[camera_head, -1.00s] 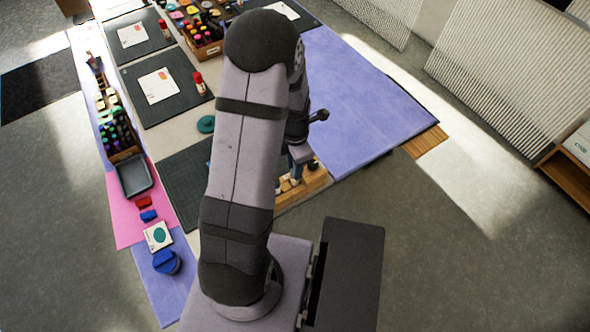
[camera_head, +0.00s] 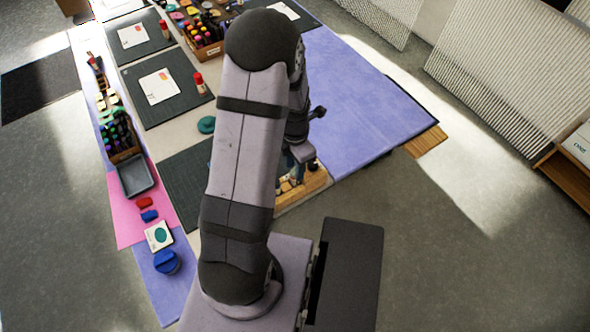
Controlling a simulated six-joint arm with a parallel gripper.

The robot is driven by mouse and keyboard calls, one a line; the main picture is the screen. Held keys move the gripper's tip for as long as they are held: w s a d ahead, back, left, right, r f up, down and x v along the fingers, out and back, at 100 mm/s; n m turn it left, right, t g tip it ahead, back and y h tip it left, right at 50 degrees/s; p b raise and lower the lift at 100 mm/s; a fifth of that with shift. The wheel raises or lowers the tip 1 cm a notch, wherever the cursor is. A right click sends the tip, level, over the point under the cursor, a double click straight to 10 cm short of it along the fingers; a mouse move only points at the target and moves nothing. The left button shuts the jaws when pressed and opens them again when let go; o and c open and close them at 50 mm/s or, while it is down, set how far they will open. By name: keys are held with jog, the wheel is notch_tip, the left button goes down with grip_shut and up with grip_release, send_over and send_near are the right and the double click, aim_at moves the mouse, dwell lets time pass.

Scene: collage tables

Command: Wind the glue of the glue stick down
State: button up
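A small upright stick with a red top and pale body (camera_head: 199,83), which looks like a glue stick, stands at the right edge of the middle dark mat (camera_head: 180,110). A similar red-topped stick (camera_head: 164,29) stands by the far mat. My gripper (camera_head: 299,165) is mostly hidden behind my own arm, low over the wooden tray (camera_head: 309,187) right of the near mat. Its fingers are too small and covered to tell whether they are open, shut or holding anything. Whether another glue stick is there is hidden too.
A white card (camera_head: 160,86) lies on the middle mat, with a teal disc (camera_head: 206,125) nearby. A crate of bottles (camera_head: 207,49) stands at the back. A grey tray (camera_head: 149,176) and blue tub (camera_head: 167,262) are at left. The purple sheet (camera_head: 365,105) at right is clear.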

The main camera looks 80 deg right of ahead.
jog(key=shift+r+p, duration=2.2)
jog(key=shift+r, duration=0.55)
